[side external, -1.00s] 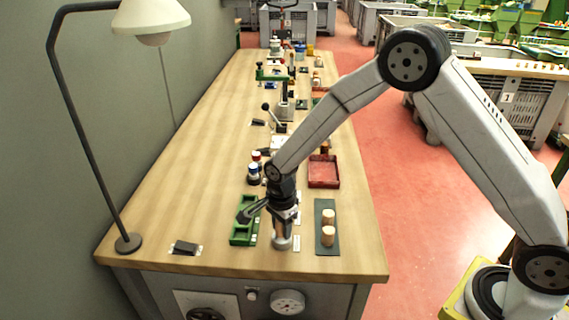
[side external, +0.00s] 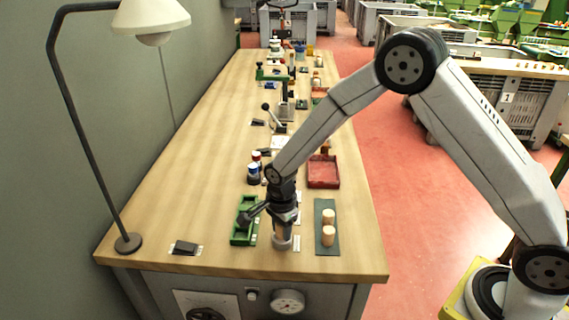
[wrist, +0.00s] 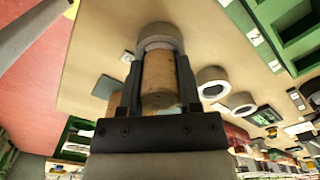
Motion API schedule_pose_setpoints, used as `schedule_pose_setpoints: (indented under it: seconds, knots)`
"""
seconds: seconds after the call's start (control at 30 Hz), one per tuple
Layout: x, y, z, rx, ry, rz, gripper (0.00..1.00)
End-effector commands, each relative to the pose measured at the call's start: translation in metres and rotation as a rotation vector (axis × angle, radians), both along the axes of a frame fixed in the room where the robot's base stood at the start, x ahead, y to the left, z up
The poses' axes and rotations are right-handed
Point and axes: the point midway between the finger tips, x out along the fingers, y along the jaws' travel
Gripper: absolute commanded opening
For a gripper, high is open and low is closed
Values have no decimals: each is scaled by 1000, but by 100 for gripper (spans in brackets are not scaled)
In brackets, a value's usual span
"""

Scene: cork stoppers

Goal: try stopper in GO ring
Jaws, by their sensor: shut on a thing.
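My gripper (side external: 283,216) is shut on a tan cork stopper (wrist: 160,80); in the wrist view its two dark fingers grip the stopper's sides. The stopper is upright, and its lower end meets a grey ring (wrist: 158,36), which also shows in the side view (side external: 282,243). The lower end seems to be at or in the ring's mouth; how deep I cannot tell. Two more grey rings (wrist: 212,80) (wrist: 241,103) show beside it in the wrist view. I cannot read a GO mark on any ring.
Two stoppers (side external: 328,236) stand on a dark mat (side external: 320,206) to the right. A green tray (side external: 238,237) is to the left, and a red tray (side external: 323,184) is farther back. A lamp (side external: 128,242) stands at the left edge.

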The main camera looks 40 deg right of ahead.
Motion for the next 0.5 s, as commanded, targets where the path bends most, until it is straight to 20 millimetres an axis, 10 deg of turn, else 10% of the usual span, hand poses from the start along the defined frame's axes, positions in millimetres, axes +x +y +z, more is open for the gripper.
schedule_pose_setpoints:
  seconds: [0.47, 0.5]
  knots:
    - [0, 0, -4, 0, 1, 0, 0]
    - [0, 0, -4, 0, 0, 0, 53]
